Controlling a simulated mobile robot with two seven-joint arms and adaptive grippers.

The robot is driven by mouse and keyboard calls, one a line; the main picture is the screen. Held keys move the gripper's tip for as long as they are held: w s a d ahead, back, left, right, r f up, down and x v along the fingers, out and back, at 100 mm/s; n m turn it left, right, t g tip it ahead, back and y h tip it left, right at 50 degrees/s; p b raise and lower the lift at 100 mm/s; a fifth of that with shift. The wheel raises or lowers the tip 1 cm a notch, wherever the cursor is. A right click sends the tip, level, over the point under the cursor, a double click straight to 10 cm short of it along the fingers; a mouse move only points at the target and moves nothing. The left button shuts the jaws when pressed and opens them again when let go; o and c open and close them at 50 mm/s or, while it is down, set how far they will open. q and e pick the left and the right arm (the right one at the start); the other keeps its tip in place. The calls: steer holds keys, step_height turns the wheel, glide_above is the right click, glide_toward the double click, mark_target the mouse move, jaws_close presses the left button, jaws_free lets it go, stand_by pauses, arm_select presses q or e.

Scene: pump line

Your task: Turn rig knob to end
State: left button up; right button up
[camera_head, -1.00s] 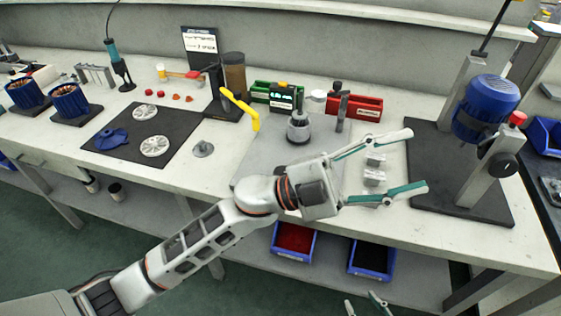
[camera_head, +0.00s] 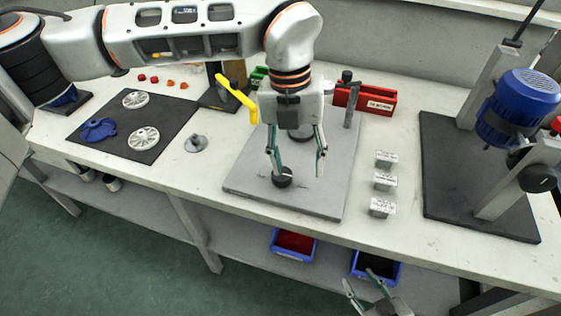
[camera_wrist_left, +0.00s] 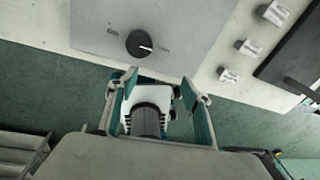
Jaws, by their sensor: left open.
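The rig knob is a round black knob (camera_head: 282,178) with a white pointer line, on the grey rig plate (camera_head: 330,205). In the left wrist view the knob (camera_wrist_left: 140,44) has its pointer toward the right; small printed marks flank it, too small to read surely. My left gripper (camera_head: 298,164) is open and points down over the plate. In the head view its left finger overlaps the knob's edge; in the wrist view the knob lies beyond the fingertips (camera_wrist_left: 158,80), with no contact visible. My right gripper (camera_head: 359,279) is low at the bottom edge, fingers apart, apparently empty.
Several small labelled blocks (camera_head: 382,182) stand right of the plate. A red bin (camera_head: 368,100) and a yellow handle (camera_head: 236,97) are behind it. A pump stand with a blue motor (camera_head: 515,105) is at right. A dark mat (camera_head: 165,125) with parts lies left.

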mark_target(282, 173)
arm_select(q)
steer(key=shift+n+t+y, duration=0.5)
steer(key=w+a, duration=0.1)
steer(key=w+a+r, duration=0.1)
steer(key=w+a, duration=0.1)
steer(key=shift+r, duration=0.2)
steer(key=shift+w+a+f, duration=0.1)
steer(key=shift+w+f, duration=0.05)
steer(key=shift+w, duration=0.05)
step_height(282, 173, down, 7)
steer(key=shift+f+b, duration=0.15)
steer(key=shift+b, duration=0.3)
steer(key=c, duration=1.1)
